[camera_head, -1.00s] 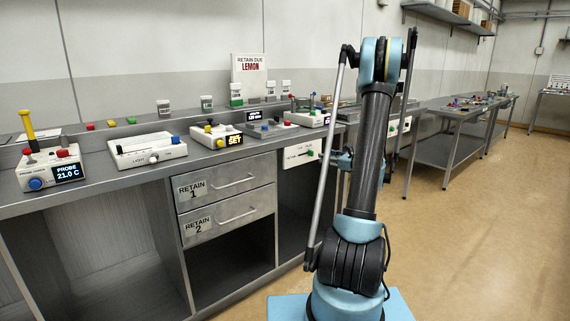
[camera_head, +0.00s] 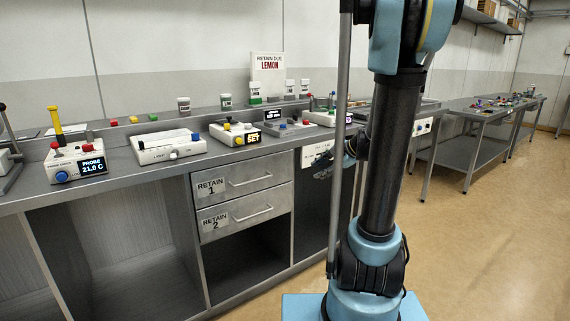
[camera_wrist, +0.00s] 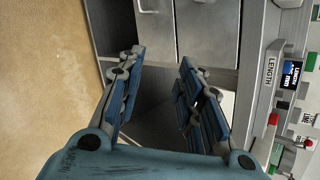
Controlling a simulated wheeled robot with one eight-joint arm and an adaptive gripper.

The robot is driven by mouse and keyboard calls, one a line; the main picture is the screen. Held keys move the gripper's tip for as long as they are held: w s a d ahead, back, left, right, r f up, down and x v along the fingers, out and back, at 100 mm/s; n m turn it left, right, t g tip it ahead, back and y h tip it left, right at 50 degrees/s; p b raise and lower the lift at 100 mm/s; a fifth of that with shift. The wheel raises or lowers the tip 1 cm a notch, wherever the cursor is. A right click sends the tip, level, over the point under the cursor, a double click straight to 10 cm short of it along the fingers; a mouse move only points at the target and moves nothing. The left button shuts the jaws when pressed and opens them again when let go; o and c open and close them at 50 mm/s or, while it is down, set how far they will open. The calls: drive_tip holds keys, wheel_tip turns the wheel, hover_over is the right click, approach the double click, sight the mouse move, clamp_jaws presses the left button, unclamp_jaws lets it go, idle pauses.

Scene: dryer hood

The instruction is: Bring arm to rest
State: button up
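My arm stands upright at the right of the head view, its upper part cut off by the top edge. My gripper (camera_wrist: 161,57) is open in the wrist view, its two blue-padded fingers apart with nothing between them. In the head view, the dark fingers (camera_head: 322,165) show just left of my arm, in front of the bench. The wrist view looks past the fingers at the bench front, with the grey drawers (camera_wrist: 205,25) at the top.
The steel bench (camera_head: 120,185) carries several small devices, including a probe box (camera_head: 78,165) and a white light box (camera_head: 168,147). Drawers Retain 1 (camera_head: 243,180) and Retain 2 (camera_head: 245,212) are shut. Open floor (camera_head: 480,240) lies to the right.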

drive_tip(key=s+d+f+n+g+h, duration=0.1)
drive_tip(key=s+f+n+h, duration=0.1)
drive_tip(key=s, duration=0.7)
drive_tip(key=s+d+f+n+g+h, duration=0.1)
drive_tip(key=s+d+f+n+h, duration=0.1)
drive_tip(key=s+n, duration=0.5)
drive_tip(key=s+d+f+n+g+h, duration=0.2)
drive_tip(key=s+f+n, duration=0.3)
drive_tip(key=s, duration=0.8)
drive_tip(key=shift+s+h, duration=0.2)
drive_tip(key=shift+h, duration=0.6)
drive_tip(key=shift+w+f, duration=0.15)
drive_tip(key=shift+w, duration=0.25)
